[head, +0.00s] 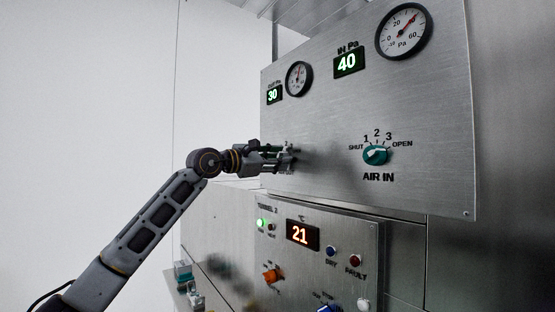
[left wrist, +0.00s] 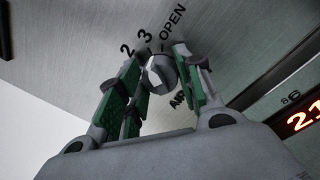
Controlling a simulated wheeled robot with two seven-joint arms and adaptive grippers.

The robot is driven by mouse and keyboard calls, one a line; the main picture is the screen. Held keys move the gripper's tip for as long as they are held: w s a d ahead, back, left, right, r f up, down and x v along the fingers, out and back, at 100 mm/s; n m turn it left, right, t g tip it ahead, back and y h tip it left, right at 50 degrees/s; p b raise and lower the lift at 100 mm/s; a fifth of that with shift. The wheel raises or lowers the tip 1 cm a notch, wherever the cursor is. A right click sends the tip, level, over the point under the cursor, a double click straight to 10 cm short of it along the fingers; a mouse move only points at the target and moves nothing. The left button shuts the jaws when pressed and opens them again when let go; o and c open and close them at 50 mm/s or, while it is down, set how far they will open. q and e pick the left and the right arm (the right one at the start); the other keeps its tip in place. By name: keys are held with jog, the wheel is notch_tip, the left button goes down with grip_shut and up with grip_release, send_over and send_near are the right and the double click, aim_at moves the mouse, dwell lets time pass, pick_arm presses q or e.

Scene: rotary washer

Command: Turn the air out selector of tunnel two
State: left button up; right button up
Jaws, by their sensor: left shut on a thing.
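My left gripper (head: 286,158) reaches in from the left to the upper steel panel (head: 330,115) and hides the selector there in the head view. In the left wrist view, a pale faceted selector knob (left wrist: 161,74) sits between my left gripper's green-padded fingers (left wrist: 158,62), which are shut on it. Labels 2, 3 and OPEN show around it, with a partly hidden "AIR" beside it. The knob's pointing direction is unclear. My right gripper is not in view.
A teal AIR IN selector (head: 376,155) is to the right on the same panel, below two gauges and green displays reading 30 and 40. The lower TUNNEL 2 panel (head: 345,240) has a display reading 21, lamps and an orange knob (head: 270,275).

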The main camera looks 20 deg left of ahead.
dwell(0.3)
pick_arm(q)
jog(key=o, duration=1)
jog(key=shift+s+a, duration=0.15)
jog(key=shift+v, duration=5.8)
